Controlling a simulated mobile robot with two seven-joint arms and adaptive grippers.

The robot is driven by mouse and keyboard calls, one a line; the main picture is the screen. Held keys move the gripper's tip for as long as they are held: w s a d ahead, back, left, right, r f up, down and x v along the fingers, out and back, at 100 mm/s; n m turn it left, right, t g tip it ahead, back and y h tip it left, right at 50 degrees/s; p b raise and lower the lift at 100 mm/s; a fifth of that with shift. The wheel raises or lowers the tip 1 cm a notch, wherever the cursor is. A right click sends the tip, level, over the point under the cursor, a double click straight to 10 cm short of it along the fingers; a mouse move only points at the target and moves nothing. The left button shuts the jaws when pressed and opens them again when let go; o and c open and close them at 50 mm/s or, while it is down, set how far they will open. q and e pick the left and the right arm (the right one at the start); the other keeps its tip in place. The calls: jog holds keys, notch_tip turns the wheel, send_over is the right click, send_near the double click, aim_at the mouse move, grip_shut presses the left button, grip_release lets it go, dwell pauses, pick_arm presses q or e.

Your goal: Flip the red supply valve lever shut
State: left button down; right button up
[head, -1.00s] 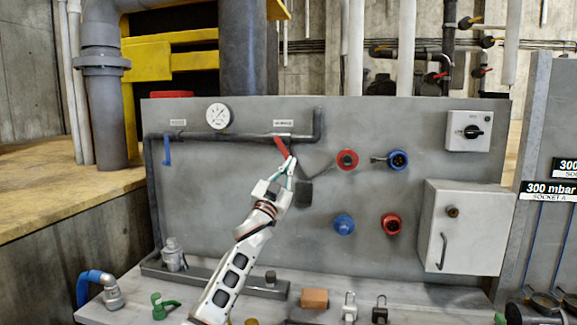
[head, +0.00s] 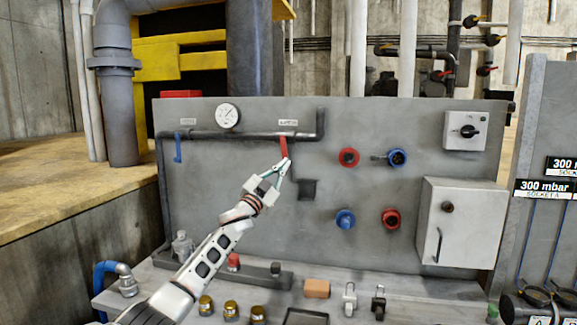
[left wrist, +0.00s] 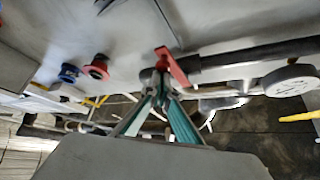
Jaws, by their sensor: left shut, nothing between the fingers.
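The red supply valve lever (head: 283,147) hangs nearly straight down from the horizontal grey pipe (head: 255,136) on the upright panel. It also shows in the left wrist view (left wrist: 172,66), just beyond my fingertips. My left gripper (head: 285,163) is shut and empty, with its fingertips at the lever's lower end. In the left wrist view the closed fingertips (left wrist: 160,86) are close to the lever; I cannot tell whether they touch it. My right gripper is out of view.
A blue lever (head: 178,147) hangs down further left on the pipe, near a round gauge (head: 228,116). Red and blue sockets (head: 348,157) and a grey box (head: 462,225) are to the right. Fittings and an orange block (head: 316,288) stand on the bench below.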

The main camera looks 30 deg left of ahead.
pick_arm(q)
jog(key=shift+a+f, duration=0.2)
jog(key=shift+a, duration=0.25)
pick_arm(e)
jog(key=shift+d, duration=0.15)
pick_arm(q)
jog(key=shift+r, duration=0.1)
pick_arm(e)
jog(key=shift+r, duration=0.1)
